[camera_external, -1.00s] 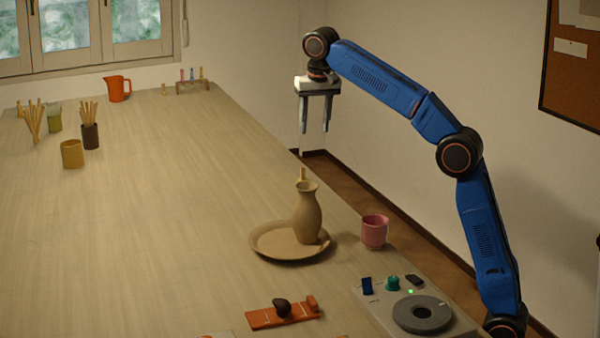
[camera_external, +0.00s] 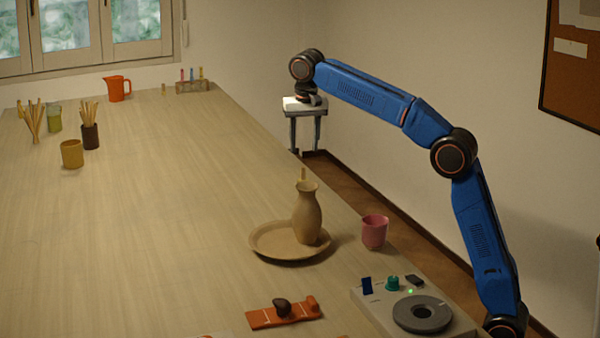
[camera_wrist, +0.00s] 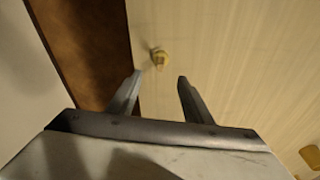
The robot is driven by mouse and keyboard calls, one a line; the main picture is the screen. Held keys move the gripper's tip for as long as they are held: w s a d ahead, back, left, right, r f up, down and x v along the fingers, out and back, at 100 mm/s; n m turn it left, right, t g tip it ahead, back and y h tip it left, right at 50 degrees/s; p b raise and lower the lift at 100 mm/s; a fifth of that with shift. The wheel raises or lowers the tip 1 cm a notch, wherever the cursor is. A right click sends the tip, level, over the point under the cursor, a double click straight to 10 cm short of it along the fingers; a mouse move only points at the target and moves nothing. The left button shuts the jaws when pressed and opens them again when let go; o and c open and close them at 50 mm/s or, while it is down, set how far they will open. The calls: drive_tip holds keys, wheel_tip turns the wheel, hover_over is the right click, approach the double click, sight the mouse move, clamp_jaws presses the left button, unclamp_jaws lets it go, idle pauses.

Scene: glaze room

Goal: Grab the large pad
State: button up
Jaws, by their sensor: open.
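No thing is plainly marked as the large pad. The widest pad-like thing is a round dark grey disc (camera_external: 422,312) with a darker centre, lying on a pale control panel (camera_external: 375,310) at the lower right. A smaller dark flat piece (camera_external: 414,280) sits at that panel's back edge. My gripper (camera_external: 305,151) is open and empty, pointing down near the table's right edge, far behind the panel. In the wrist view my gripper (camera_wrist: 160,76) shows both fingers apart, with a small yellowish thing (camera_wrist: 159,58) beyond the tips. The disc is not in the wrist view.
A tan vase (camera_external: 307,215) stands on a round dish (camera_external: 262,244), with a pink cup (camera_external: 374,232) to its right. A red-orange board (camera_external: 262,319) bears a dark lump (camera_external: 282,307). Mugs and a jug (camera_external: 117,88) stand at the far left. The table's middle is clear.

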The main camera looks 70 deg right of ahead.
sight(303, 167)
drive_tip(key=shift+w+d+f, duration=0.15)
drive_tip(key=shift+f, duration=1.55)
drive_tip(key=shift+w+d+f, duration=0.1)
drive_tip(key=shift+d+f, duration=0.1)
drive_tip(key=shift+f, duration=1.45)
drive_tip(key=shift+w+d+f, duration=0.15)
drive_tip(key=shift+f, duration=1.55)
drive_tip(key=c, duration=1.1)
